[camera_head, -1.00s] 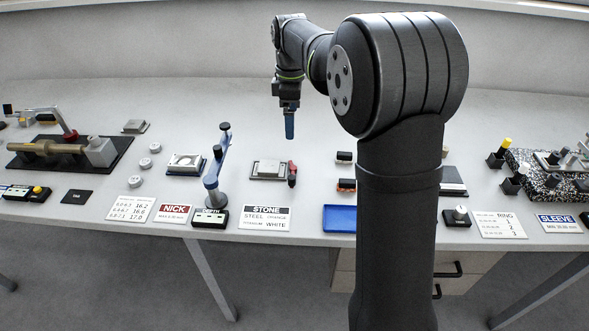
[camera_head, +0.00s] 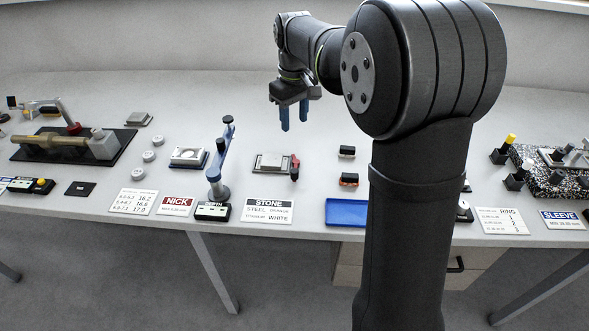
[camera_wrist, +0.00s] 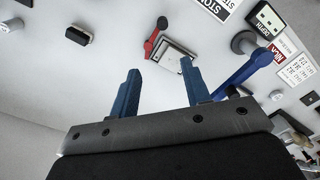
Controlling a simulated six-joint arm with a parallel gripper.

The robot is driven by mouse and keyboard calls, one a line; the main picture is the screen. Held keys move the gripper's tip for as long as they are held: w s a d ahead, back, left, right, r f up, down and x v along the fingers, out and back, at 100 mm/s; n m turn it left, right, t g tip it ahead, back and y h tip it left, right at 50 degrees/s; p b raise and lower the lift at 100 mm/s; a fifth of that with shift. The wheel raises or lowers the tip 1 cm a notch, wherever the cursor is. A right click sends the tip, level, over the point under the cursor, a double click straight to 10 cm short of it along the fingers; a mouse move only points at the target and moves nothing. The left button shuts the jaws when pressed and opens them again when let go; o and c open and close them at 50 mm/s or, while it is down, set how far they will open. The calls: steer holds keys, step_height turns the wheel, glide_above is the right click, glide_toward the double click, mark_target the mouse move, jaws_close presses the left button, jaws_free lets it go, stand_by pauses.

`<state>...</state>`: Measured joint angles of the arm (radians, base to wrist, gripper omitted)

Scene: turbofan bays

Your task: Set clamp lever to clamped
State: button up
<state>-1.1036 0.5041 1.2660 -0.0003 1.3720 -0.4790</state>
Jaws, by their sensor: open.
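A small red lever with a dark end (camera_head: 295,167) stands at the right side of a grey block on a plate (camera_head: 270,163). In the wrist view the red lever (camera_wrist: 152,43) lies beside the block (camera_wrist: 176,55), beyond my fingertips. Another red-based lever (camera_head: 74,128) is on the shaft fixture at the far left. I cannot tell from any marking which is the clamp lever or how it is set. My gripper (camera_head: 294,118) is open and empty, above the bench and behind the block; its two blue fingers also show in the wrist view (camera_wrist: 160,78).
A blue upright gauge (camera_head: 220,160) stands left of the block. A blue tray (camera_head: 347,212) and two small dark blocks (camera_head: 347,180) lie to the right. Label cards (camera_head: 267,210) line the front edge. My arm hides part of the bench on the right.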

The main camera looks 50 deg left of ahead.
mark_target(294, 171)
steer(key=f+m, duration=0.1)
steer(key=f, duration=0.5)
steer(key=f+m, duration=0.1)
steer(key=f, duration=0.4)
steer(key=d+f+m, duration=0.1)
steer(key=f, duration=0.5)
steer(key=shift+s+f, duration=0.3)
steer(key=shift+s, duration=0.1)
jaws_close()
